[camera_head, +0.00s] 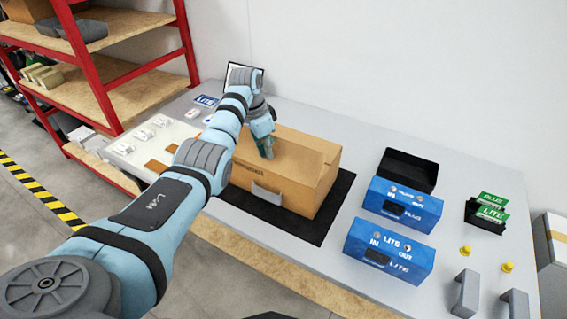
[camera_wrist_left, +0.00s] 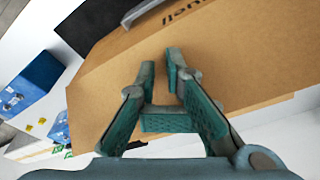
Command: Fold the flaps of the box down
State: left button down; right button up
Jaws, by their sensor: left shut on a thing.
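The brown cardboard box (camera_head: 290,187) stands on a black mat (camera_head: 334,208) on the grey table. A grey handle-like piece shows on its front. Its top looks mostly covered by flaps, with an edge at the right end; I cannot tell how flat each flap lies. My left gripper (camera_head: 267,152) points down at the top of the box, near its back left. In the left wrist view the two fingers of the gripper (camera_wrist_left: 160,62) lie against the brown cardboard (camera_wrist_left: 235,60), shut on part of it with a gap between them. My right gripper is out of view.
A small black holder (camera_head: 485,217) with green cards, yellow pieces and grey blocks (camera_head: 466,293) are farther right. A red shelf (camera_head: 97,75) stands at the left.

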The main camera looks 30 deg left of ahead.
pick_arm(q)
jog(key=shift+f+b, duration=0.4)
jog(key=shift+f, duration=0.6)
dwell(0.7)
dwell(0.5)
notch_tip(320, 180, up, 8)
jog(key=p, duration=0.8)
jog(key=shift+f, duration=0.2)
jog(key=shift+f, duration=0.1)
